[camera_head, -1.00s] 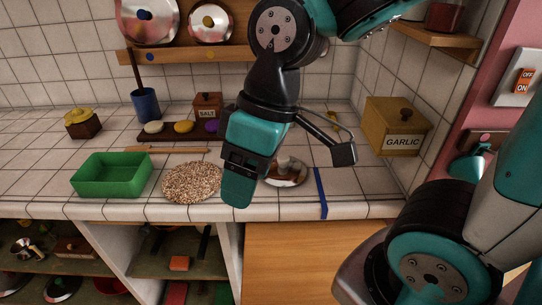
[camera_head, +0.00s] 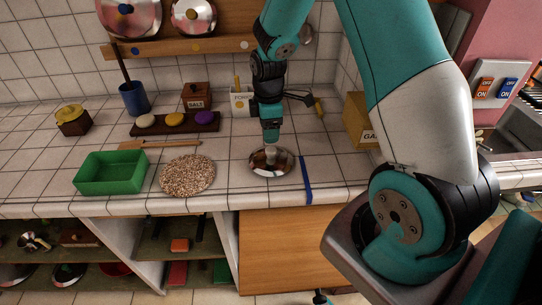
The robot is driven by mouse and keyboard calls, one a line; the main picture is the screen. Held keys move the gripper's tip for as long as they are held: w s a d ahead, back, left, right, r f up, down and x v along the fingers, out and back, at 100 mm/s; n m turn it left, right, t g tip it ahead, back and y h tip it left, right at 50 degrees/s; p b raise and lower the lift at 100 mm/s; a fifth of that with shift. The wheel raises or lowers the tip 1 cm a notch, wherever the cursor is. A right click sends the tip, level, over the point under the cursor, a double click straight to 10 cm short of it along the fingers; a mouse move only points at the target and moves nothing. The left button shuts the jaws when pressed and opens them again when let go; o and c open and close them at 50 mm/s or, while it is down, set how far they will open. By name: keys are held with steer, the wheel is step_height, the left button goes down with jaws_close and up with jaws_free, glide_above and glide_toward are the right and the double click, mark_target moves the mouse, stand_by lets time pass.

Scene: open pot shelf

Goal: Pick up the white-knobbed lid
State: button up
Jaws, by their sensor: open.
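The white-knobbed lid (camera_head: 284,168) is a shiny round metal lid lying flat on the tiled counter, right of the cork mat. Its pale knob points up. My gripper (camera_head: 271,145) is open and points straight down directly over the lid, with its tips at or just above the knob. The gripper partly hides the top of the knob, and I cannot tell whether the fingers are beside it or touching it.
A blue strip (camera_head: 307,180) lies right of the lid. A speckled round mat (camera_head: 187,175) and a green tray (camera_head: 110,173) are to the left. Behind stand a white pot (camera_head: 241,101), a salt box (camera_head: 196,96) and a rack of coloured knobs (camera_head: 175,124). A garlic box (camera_head: 358,118) is behind right.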

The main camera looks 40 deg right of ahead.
mark_target(271, 149)
step_height(271, 149, down, 3)
steer(key=shift+r, duration=0.1)
steer(key=shift+s+d+f+p, duration=0.1)
steer(key=shift+f+p, duration=0.55)
steer(key=shift+f, duration=0.7)
steer(key=shift+s+d+f+p, duration=0.1)
steer(key=shift+f+p, duration=0.55)
steer(key=shift+f, duration=0.7)
steer(key=shift+c, duration=0.4)
steer(key=c, duration=1)
